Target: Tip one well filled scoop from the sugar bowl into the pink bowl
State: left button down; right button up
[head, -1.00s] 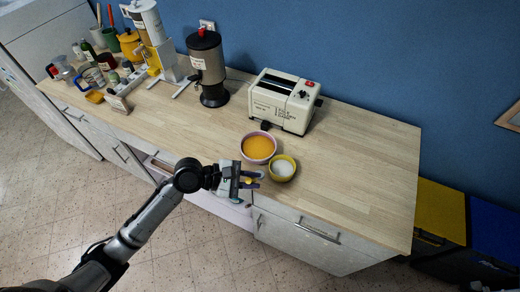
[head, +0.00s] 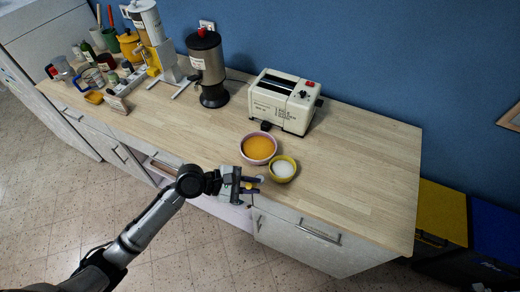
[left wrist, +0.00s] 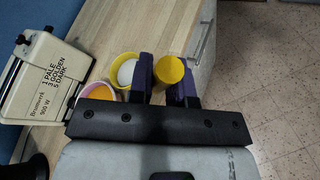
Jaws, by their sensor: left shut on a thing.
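The sugar bowl (head: 283,169) is a small yellow bowl of white sugar near the counter's front edge. The pink bowl (head: 258,148) stands just behind and left of it, holding something orange. My left gripper (head: 255,185) is at the front edge, left of the sugar bowl. In the left wrist view its purple fingers (left wrist: 161,80) are shut on a yellow scoop (left wrist: 169,70). The sugar bowl (left wrist: 124,72) and part of the pink bowl (left wrist: 97,91) show left of the fingers there. I cannot tell what the scoop holds. My right gripper is not in view.
A cream toaster (head: 284,101) stands behind the bowls, and a dark-topped dispenser (head: 206,70) is further left. Jars and small items crowd the far left. The counter (head: 365,165) is clear to the right of the bowls.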

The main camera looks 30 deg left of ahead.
pick_arm(q)
jog(key=shift+f+b, duration=0.5)
jog(key=shift+f, duration=0.85)
jog(key=shift+f+b, duration=0.4)
jog(key=shift+f, duration=0.7)
jog(key=shift+f+b, duration=0.45)
jog(key=shift+f, duration=0.65)
jog(key=shift+f, duration=0.3)
jog(key=shift+f+b, duration=0.5)
jog(key=shift+f, duration=0.25)
jog(key=shift+f, duration=0.3)
jog(key=shift+f, duration=0.15)
